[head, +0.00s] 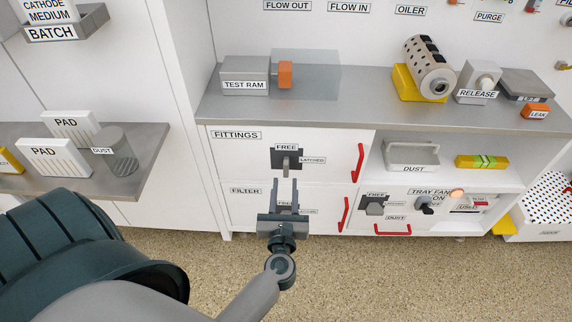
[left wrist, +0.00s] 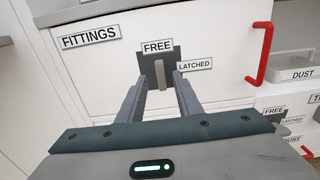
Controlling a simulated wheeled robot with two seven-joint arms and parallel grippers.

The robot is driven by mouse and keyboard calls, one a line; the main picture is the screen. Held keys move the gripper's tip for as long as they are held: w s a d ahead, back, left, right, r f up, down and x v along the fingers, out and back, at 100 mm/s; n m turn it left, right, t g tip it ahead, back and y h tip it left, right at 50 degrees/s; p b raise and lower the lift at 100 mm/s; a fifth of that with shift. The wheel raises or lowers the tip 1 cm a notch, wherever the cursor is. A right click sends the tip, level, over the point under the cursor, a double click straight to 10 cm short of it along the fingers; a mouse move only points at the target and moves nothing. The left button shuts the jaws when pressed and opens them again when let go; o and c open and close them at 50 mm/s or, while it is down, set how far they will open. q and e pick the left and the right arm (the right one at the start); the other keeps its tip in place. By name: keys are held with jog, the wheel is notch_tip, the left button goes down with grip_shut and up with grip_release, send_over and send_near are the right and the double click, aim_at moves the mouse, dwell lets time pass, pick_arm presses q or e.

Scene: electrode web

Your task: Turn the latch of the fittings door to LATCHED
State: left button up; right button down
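The fittings door (head: 335,147) is a white panel, shut flush in the cabinet front, with a FITTINGS label and a red handle (head: 358,162) at its right. Its latch (head: 286,162) is a grey lever on a dark square plate, with FREE above and LATCHED to the right. The lever stands roughly vertical, in line with FREE. In the left wrist view the lever (left wrist: 160,75) shows between my fingertips. My left gripper (head: 286,184) is open and empty, its fingers pointing at the latch; contact cannot be told. My right gripper is not in view.
The filter door (head: 242,208) lies below, its latch mostly hidden by my gripper. A grey counter (head: 370,110) juts out above the fittings door. A dust bin (head: 410,157) sits in an open bay to the right. A side shelf (head: 150,150) stands at left.

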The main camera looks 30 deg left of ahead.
aim_at(286, 168)
pick_arm(q)
jog(key=x, duration=0.8)
jog(key=shift+w+a, duration=0.1)
grip_shut()
